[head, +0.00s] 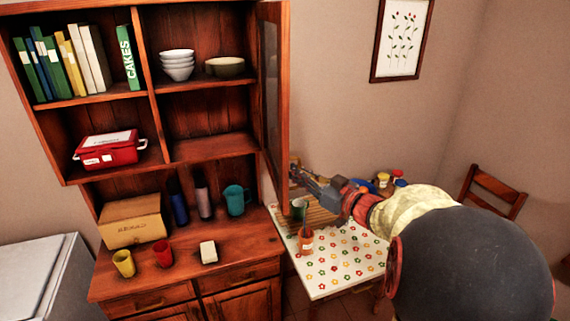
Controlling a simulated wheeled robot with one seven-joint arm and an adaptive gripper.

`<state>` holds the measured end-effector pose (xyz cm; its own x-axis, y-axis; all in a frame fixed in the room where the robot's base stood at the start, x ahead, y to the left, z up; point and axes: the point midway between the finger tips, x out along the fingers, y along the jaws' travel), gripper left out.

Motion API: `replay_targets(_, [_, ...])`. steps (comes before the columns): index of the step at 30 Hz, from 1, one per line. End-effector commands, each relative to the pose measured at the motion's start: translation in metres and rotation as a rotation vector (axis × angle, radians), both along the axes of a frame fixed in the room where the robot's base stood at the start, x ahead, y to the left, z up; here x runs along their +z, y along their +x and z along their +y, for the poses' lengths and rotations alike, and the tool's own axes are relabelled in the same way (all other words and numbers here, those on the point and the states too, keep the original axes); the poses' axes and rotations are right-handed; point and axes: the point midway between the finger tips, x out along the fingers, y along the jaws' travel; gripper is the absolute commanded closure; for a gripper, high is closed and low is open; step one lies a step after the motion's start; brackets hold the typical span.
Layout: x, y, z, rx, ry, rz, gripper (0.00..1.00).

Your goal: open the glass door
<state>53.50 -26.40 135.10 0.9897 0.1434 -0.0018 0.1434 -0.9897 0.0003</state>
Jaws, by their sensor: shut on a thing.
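The glass door (284,90) is hinged on the right side of the dark wood cabinet (153,75). It stands swung out, seen almost edge-on, so its glass pane is only a narrow strip. The cabinet's shelves show unobstructed. My gripper (297,174) is at the lower part of the door's free edge, on the door's right side, and is shut on the door there. Whether it grips a handle or the frame itself is too small to tell. My arm reaches in from the lower right.
A table with a flowered cloth (328,284) stands below the gripper, bearing an orange cup (306,243), a mug (299,208) and several jars. A chair (492,193) is behind at right.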

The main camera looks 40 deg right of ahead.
Motion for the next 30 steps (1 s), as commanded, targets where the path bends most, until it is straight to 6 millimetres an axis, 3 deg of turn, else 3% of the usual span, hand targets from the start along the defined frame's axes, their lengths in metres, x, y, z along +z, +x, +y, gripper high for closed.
replay_targets(9, [0.001, -0.006, -0.022, 0.061, 0.002, -0.001, 1.0])
replay_targets(25, [0.001, -0.007, -0.026, 0.073, 0.0, -0.002, 1.0])
replay_targets(26, [0.001, -0.007, -0.026, 0.073, 0.0, -0.002, 0.92])
replay_targets(30, [0.001, -0.007, -0.026, 0.073, -0.001, -0.002, 0.88])
